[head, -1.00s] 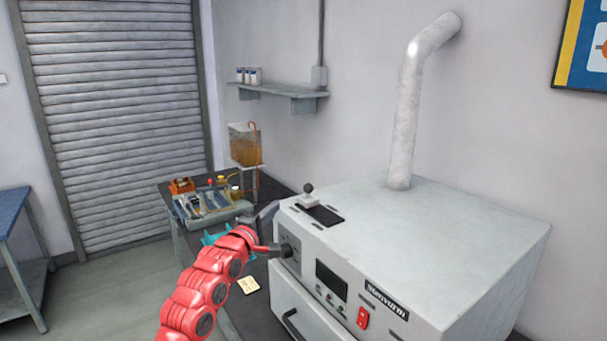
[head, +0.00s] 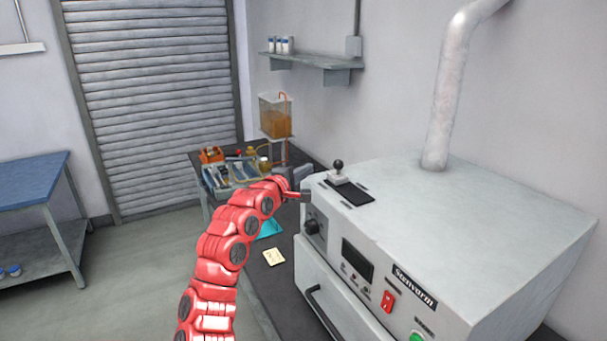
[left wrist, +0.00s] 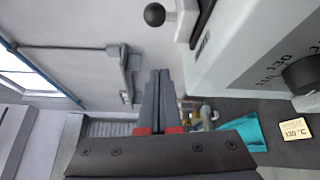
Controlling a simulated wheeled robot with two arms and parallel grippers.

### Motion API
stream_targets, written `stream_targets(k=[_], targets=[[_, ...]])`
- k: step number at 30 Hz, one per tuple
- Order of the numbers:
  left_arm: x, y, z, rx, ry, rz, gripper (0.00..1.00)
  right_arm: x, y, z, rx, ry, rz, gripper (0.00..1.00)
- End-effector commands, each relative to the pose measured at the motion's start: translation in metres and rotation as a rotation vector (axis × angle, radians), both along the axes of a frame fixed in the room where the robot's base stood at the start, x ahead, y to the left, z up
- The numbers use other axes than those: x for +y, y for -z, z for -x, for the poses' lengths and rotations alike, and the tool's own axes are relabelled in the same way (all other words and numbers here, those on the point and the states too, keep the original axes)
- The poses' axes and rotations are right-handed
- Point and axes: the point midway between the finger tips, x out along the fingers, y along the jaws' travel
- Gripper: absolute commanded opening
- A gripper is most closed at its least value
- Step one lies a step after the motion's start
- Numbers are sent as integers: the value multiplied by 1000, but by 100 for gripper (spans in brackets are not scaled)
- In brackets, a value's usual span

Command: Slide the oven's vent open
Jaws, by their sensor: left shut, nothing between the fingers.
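The oven (head: 470,205) is a large pale grey box at the right of the head view. On its top, near the left front edge, the vent's slider (head: 341,180) with a black ball knob (head: 338,164) sits at the far left end of a dark slot (head: 358,194). In the left wrist view the ball knob (left wrist: 154,14) and slider (left wrist: 188,18) show at the top. My left gripper (head: 299,178) is just left of the oven's top edge, apart from the knob. Its fingers (left wrist: 160,76) are shut and empty. My right gripper is not in view.
A pipe (head: 451,95) rises from the oven top. A dial (head: 315,225) and door handle (head: 322,312) are on its front. Behind the left gripper, the dark bench holds a tray (head: 236,180) of tools and a tank (head: 276,117). A yellow note (head: 273,257) lies nearby.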

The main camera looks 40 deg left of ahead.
Motion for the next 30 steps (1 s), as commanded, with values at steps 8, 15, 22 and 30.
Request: stream_targets(k=[8,15,22,30], targets=[[5,0,-44,-3,0,4,0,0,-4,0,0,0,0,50],[-4,-4,-58,3,1,-4,0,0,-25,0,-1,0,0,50],[-22,-6,-53,5,1,-2,0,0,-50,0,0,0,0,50],[-31,-5,-51,0,0,-2,0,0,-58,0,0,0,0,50]])
